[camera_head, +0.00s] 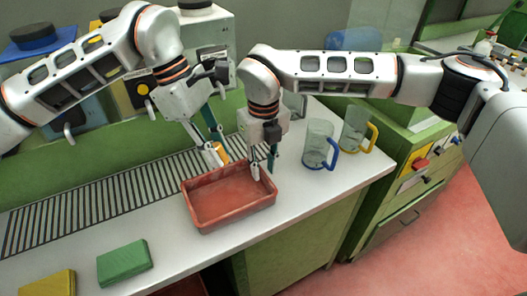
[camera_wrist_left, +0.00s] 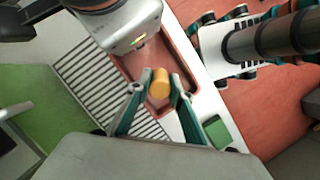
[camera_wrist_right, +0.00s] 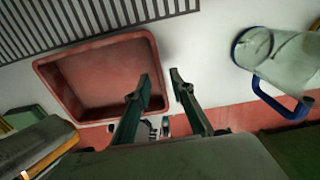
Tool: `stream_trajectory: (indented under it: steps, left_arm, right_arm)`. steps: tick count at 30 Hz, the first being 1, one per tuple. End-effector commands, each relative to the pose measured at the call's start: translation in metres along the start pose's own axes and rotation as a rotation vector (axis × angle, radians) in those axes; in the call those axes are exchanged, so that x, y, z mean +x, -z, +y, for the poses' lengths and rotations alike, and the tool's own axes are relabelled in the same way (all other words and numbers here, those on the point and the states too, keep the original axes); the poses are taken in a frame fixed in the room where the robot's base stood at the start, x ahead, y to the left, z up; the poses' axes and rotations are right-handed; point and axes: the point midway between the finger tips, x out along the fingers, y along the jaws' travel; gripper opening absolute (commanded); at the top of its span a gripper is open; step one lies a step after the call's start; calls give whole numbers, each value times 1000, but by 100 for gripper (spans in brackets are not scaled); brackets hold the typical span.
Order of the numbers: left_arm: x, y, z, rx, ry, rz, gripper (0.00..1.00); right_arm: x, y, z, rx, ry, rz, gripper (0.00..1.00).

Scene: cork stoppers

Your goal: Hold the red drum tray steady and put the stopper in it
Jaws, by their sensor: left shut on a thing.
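The red tray (camera_head: 228,218) sits on the white worktop and looks empty. My left gripper (camera_head: 217,157) is shut on the orange-brown stopper (camera_head: 222,151), above the tray's back edge. In the left wrist view the stopper (camera_wrist_left: 159,84) is between the fingertips, with the tray (camera_wrist_left: 182,45) beyond it. My right gripper (camera_head: 264,169) is at the tray's right end. In the right wrist view its fingers (camera_wrist_right: 159,84) are apart, on either side of the tray's right wall (camera_wrist_right: 157,60). I cannot tell whether they touch it.
A glass mug with a blue handle (camera_head: 319,147) stands right of the tray, and one with a yellow handle (camera_head: 354,132) behind it. A green block (camera_head: 124,263) and a yellow block (camera_head: 48,284) lie at front left. A striped rack (camera_head: 95,205) runs along the back.

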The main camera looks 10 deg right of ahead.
Motion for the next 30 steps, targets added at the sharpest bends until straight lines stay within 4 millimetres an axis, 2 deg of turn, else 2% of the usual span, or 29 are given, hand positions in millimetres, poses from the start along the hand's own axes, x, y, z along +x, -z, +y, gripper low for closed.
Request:
stream_trajectory:
  steps: [3,7,19,21,22,30]
  left_arm:
    - [0,0,0,0,0,0,13]
    - [0,0,0,0,0,0,13]
    - [0,0,0,0,0,0,13]
    - [0,0,0,0,0,0,13]
    - [0,0,0,0,0,0,13]
    - [1,1,0,0,0,0,13]
  right_arm:
    - [16,0,0,0,-2,1,23]
    - [28,0,0,0,-1,0,23]
    - [33,0,0,0,-1,-1,23]
    - [33,0,0,0,-1,-1,5]
    - [33,0,0,0,-1,-1,0]
    - [33,0,0,0,-1,-1,0]
